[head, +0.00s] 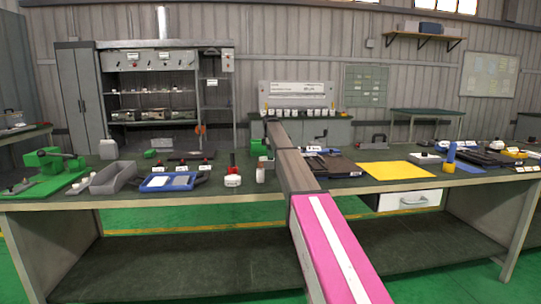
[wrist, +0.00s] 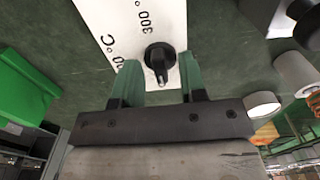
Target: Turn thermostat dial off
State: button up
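In the wrist view, the thermostat dial (wrist: 160,60) is a small black knob with a pointer. It sits on a white plate (wrist: 108,18) marked with "300" and "°C" figures. My gripper (wrist: 159,72) is open, with one green finger on each side of the knob. Its fingertips are level with the knob, with a gap on both sides; I cannot tell how deep they reach. In the head view my arm covers the middle of the bench, and I cannot make out the dial there.
A green block (wrist: 20,88) lies left of my gripper in the wrist view. A white cylinder (wrist: 294,70) and a white round piece (wrist: 262,104) are at the right. In the head view, a blue tray (head: 173,182) and a yellow sheet (head: 396,169) lie on the bench.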

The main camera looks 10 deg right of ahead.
jog(key=shift+r, duration=0.1)
notch_tip(320, 180, up, 11)
jog(key=shift+f, duration=0.2)
dwell(0.5)
